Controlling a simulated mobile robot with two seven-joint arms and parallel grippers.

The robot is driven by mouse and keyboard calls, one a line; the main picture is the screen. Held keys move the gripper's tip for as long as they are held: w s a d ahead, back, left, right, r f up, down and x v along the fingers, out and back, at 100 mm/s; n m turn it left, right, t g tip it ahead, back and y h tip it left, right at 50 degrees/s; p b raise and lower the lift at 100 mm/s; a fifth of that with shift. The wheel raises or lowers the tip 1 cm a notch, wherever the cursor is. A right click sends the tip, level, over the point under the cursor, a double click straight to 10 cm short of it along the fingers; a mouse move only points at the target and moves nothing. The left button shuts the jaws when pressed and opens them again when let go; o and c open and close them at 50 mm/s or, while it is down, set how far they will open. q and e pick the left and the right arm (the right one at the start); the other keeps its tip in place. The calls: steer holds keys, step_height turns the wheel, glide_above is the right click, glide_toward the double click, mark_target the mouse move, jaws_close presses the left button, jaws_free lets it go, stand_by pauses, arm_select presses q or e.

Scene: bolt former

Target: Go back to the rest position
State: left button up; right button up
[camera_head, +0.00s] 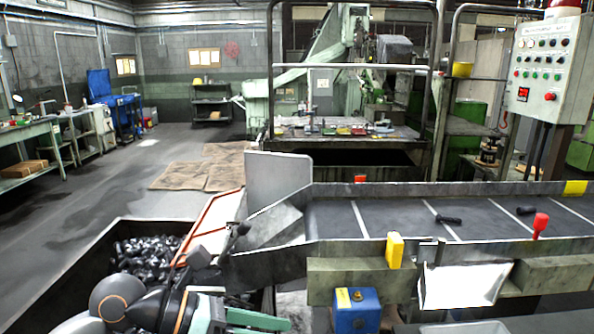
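My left arm comes in at the bottom left, and my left gripper (232,317) with mint-green parts is at the bottom edge, partly cut off by the frame. It is in front of the bin's right side and left of the blue box. Its fingertips are not clear, so I cannot tell whether it is open or shut. I see nothing clearly held in it. My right gripper is not in view.
A dark bin (70,262) full of metal bolts (150,257) stands at the left. A conveyor (390,217) with dark bolts (448,219) runs to the right. A blue box (356,312) and white tray (464,287) are in front. Open floor lies at the back left.

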arm_select(q)
steer(key=w+a+f+n+t+y+p, duration=0.1)
steer(key=a+f+n+t+y, duration=0.3)
steer(key=n, duration=0.8)
steer(key=w+a+f+n+t, duration=0.1)
steer(key=a+f+n+t, duration=0.1)
steer(key=f+n+t, duration=0.65)
steer(key=w+a+f+n+t+y+p, duration=0.1)
steer(key=a+f+n+t+y, duration=0.15)
steer(key=n, duration=1.25)
steer(key=s+a+f+n+g+y, duration=0.2)
steer(key=s+f+n, duration=0.3)
steer(key=s+f, duration=0.3)
steer(key=s+a+f+n+g+y, duration=0.2)
steer(key=s+f, duration=0.6)
steer(key=f, duration=0.4)
steer(key=a+n+g, duration=0.1)
steer(key=n+g, duration=0.1)
steer(key=g, duration=0.1)
steer(key=shift+s+a+f+n+g, duration=0.15)
steer(key=shift+s+a+n+g, duration=0.1)
steer(key=shift+s+n+g, duration=0.1)
